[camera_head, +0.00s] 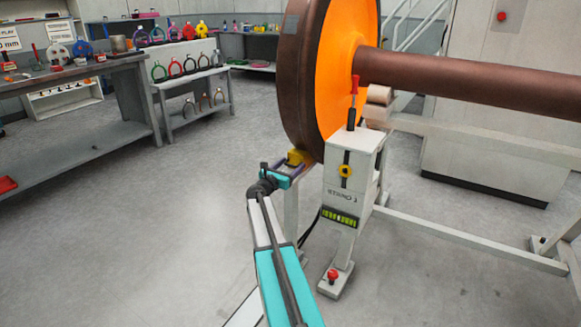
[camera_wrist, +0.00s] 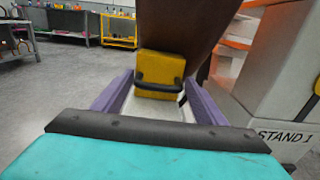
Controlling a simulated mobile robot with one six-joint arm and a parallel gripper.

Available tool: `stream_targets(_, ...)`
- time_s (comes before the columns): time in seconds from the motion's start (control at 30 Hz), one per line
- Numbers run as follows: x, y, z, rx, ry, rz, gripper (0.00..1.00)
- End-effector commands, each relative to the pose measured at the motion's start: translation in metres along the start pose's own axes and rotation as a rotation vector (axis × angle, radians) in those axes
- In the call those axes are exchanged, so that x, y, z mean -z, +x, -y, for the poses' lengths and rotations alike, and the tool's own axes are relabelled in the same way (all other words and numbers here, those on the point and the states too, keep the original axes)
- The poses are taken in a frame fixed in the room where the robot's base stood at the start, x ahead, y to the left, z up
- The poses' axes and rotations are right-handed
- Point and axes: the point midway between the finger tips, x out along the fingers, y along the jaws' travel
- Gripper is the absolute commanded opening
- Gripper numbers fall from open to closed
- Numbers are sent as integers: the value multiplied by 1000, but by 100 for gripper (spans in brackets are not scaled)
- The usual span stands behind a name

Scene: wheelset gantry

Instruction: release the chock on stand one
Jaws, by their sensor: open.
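The chock is a yellow block (camera_wrist: 160,68) with a black bar handle (camera_wrist: 158,88), pressed close under the brown wheel rim (camera_wrist: 180,25) in the wrist view. In the head view the chock (camera_head: 295,156) shows small at the wheel's foot, left of the stand marked STAND 1 (camera_head: 350,175). My gripper (camera_wrist: 160,84) is open, its purple fingers on either side of the chock's handle. I cannot tell whether they touch it. In the head view my gripper (camera_head: 291,171) is just in front of the chock and partly hides it.
The stand has a red-handled lever (camera_head: 353,95), a yellow knob (camera_head: 345,171) and a red foot button (camera_head: 332,275). A brown axle (camera_head: 460,80) runs right from the orange wheel (camera_head: 338,75). Benches (camera_head: 95,75) stand at the left. The floor (camera_head: 160,230) at left is clear.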

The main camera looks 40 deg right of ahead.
Motion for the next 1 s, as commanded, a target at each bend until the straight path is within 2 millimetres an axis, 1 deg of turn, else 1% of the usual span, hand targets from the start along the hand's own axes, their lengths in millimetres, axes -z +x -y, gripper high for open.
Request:
stream_targets(0.07,0,0,0,0,0,0,66)
stream_targets(0.1,0,0,0,0,0,0,59)
stream_targets(0.33,0,0,1,2,0,0,20)
stream_targets(0.37,0,0,1,2,0,0,19)
stream_targets(0.47,0,-2,1,3,0,0,19)
stream_targets(0.57,0,-8,2,4,0,0,18)
stream_targets(0.67,0,-18,3,5,-1,-1,18)
stream_targets(0.9,-1,-51,3,6,0,-1,18)
stream_targets(1.0,0,-60,3,7,1,-1,18)
